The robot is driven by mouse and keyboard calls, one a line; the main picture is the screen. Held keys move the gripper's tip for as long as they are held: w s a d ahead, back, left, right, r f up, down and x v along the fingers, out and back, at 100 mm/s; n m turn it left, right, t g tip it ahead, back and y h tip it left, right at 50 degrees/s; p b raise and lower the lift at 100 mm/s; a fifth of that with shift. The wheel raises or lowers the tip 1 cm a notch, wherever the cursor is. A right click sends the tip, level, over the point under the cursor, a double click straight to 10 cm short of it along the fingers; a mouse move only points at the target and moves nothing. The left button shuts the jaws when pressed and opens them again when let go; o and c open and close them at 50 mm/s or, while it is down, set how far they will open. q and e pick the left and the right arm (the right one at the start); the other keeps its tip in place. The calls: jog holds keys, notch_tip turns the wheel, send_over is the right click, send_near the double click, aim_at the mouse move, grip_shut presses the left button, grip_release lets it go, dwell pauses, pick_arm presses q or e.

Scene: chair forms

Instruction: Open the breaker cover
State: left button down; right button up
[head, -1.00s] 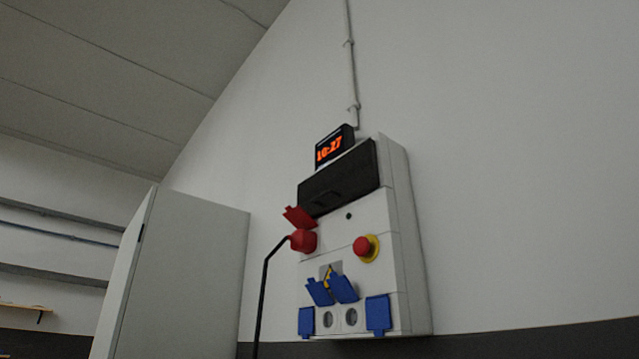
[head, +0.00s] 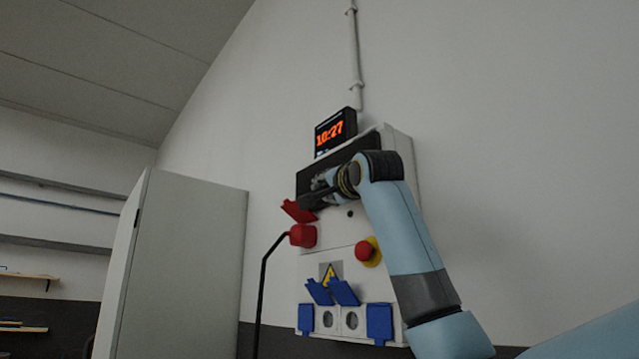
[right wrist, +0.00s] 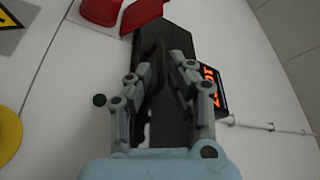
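The breaker cover (head: 338,158) is a black panel at the top of a white wall box (head: 402,150). It looks closed in the head view, partly hidden by my right arm. My right gripper (head: 318,190) is at its lower left part. In the right wrist view, the cover (right wrist: 176,36) lies beyond the fingers of my right gripper (right wrist: 163,70). The fingers are apart, with a dark raised edge, likely the cover's handle, between or just behind them. I cannot tell whether they touch it. My left gripper is not in view.
Below the cover are a red socket with a raised lid (head: 299,212) and plug (head: 303,236), a red stop button (head: 366,251) and blue socket lids (head: 379,322). A clock (head: 336,131) sits above. A grey cabinet door (head: 180,270) stands left.

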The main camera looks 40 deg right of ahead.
jog(key=p+x, duration=0.2)
jog(key=x, duration=0.2)
jog(key=shift+w+d+r, duration=0.1)
jog(key=shift+w, duration=0.2)
jog(key=shift+c, duration=0.4)
grip_shut()
